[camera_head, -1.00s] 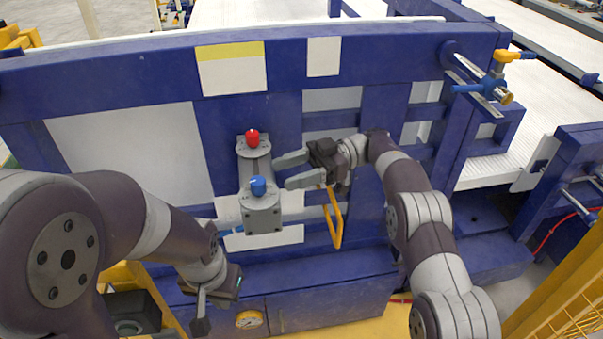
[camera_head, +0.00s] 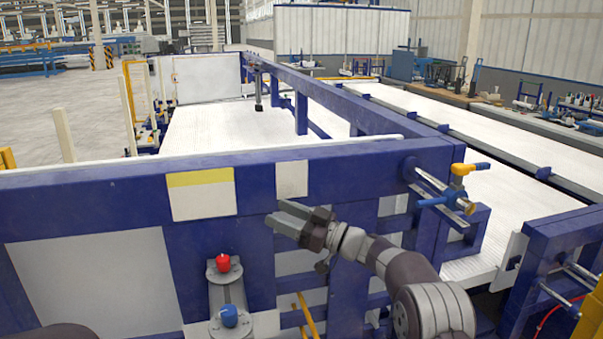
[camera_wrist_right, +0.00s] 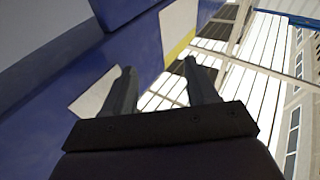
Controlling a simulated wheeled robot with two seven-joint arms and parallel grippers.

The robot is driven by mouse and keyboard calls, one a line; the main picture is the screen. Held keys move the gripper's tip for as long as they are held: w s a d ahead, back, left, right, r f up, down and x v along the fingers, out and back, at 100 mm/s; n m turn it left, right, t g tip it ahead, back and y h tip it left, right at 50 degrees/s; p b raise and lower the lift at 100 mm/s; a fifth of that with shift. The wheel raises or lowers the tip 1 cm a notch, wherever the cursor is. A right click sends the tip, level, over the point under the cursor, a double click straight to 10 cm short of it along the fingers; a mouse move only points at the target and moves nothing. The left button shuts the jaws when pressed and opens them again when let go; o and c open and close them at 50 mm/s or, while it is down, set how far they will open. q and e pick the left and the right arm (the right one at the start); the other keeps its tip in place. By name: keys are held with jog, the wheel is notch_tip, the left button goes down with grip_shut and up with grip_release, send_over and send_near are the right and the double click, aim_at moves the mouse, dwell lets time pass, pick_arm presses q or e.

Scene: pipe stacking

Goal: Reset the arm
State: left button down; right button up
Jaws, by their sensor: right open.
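The right wrist view also shows the spread, empty fingers (camera_wrist_right: 158,85). My left gripper is out of view; only a dark bit of an arm shows at the bottom left of the head view.
A yellow handle (camera_head: 307,316) is on the frame below my right gripper. A valve with yellow and blue handles (camera_head: 455,190) sticks out at the frame's right end. White conveyor beds (camera_head: 215,132) lie behind the frame.

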jog(key=w+d+m+t+h, duration=0.3)
jog(key=d+m+t+h, duration=0.2)
jog(key=m+t+h, duration=0.1)
jog(key=s+d+f+m+g+h, duration=0.1)
jog(key=s+d+f+m+h, duration=0.6)
jog(key=d+f+h, duration=0.4)
jog(key=s+d+f+g, duration=0.2)
jog(key=s+f+g, duration=0.1)
jog(key=s, duration=0.8)
jog(key=s+d+f+m+g+h, duration=0.1)
jog(key=s+f+g, duration=0.3)
jog(key=s, duration=0.7)
jog(key=s+d+f+g+h, duration=0.1)
jog(key=s+d+f+g, duration=0.2)
jog(key=s, duration=0.8)
jog(key=shift+s+d+f+g, duration=0.2)
jog(key=shift+d+f+g, duration=0.2)
jog(key=shift+f+g, duration=0.15)
